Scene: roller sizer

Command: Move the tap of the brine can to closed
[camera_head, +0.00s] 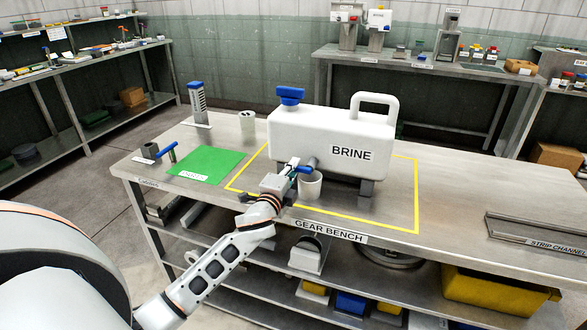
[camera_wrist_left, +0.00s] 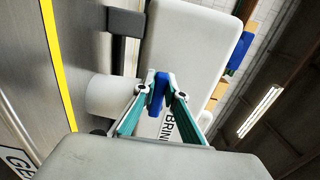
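The white brine can (camera_head: 330,142) stands on dark feet on the gear bench, with a blue cap on top. Its tap (camera_head: 303,169) has a blue lever at the front lower left. A pale cup (camera_head: 312,187) stands under the tap; it also shows in the left wrist view (camera_wrist_left: 108,97). My left gripper (camera_head: 294,169) is at the tap. In the left wrist view its teal fingers (camera_wrist_left: 163,85) close in on both sides of the blue lever (camera_wrist_left: 157,95), seemingly touching it. The spout is mostly hidden. My right gripper is out of view.
A yellow outline (camera_head: 418,190) surrounds the can on the bench. A green mat (camera_head: 206,166), a small blue-handled item (camera_head: 158,151), a blue-topped container (camera_head: 198,102) and a pale cup (camera_head: 247,123) are to the left. The bench right of the can is mostly clear.

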